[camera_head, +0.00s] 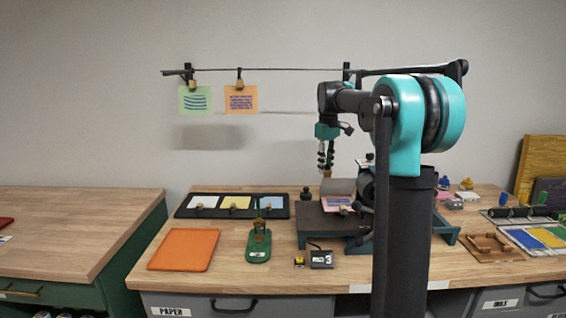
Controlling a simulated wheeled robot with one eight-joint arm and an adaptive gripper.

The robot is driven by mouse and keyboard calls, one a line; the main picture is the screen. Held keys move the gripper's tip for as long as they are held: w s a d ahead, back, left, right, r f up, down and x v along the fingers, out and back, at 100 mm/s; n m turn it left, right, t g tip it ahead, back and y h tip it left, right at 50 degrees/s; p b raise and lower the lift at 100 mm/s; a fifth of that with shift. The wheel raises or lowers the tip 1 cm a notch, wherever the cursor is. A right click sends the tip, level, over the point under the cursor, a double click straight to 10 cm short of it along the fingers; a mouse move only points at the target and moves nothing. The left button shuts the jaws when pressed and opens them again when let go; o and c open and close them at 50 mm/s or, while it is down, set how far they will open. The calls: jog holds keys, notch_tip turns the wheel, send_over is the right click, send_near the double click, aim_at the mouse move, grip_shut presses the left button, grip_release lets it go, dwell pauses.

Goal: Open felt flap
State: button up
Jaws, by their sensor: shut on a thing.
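A small press with a dark flat bed (312,222) stands on the wooden table in the head view. A pink printed sheet (340,204) lies on the bed. The grey felt flap (340,187) shows behind the sheet as a raised panel; its exact tilt is hard to tell. My gripper (326,170) points down at the flap's top left edge, with its fingers close together. A small tan piece shows at the fingertips, seemingly at the flap's edge. My arm hides the right part of the press.
A green hand tool (258,242), an orange pad (184,250) and a black tray of coloured cards (222,207) stand left of the press. A small counter (321,260) sits in front. Sheets hang from a rail (270,70) above.

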jog(key=shift+w+r, duration=0.15)
jog(key=shift+w, duration=1.1)
jog(key=o, duration=1.2)
jog(key=shift+o, duration=0.2)
notch_tip(320, 180, up, 8)
jog(key=shift+s, duration=0.1)
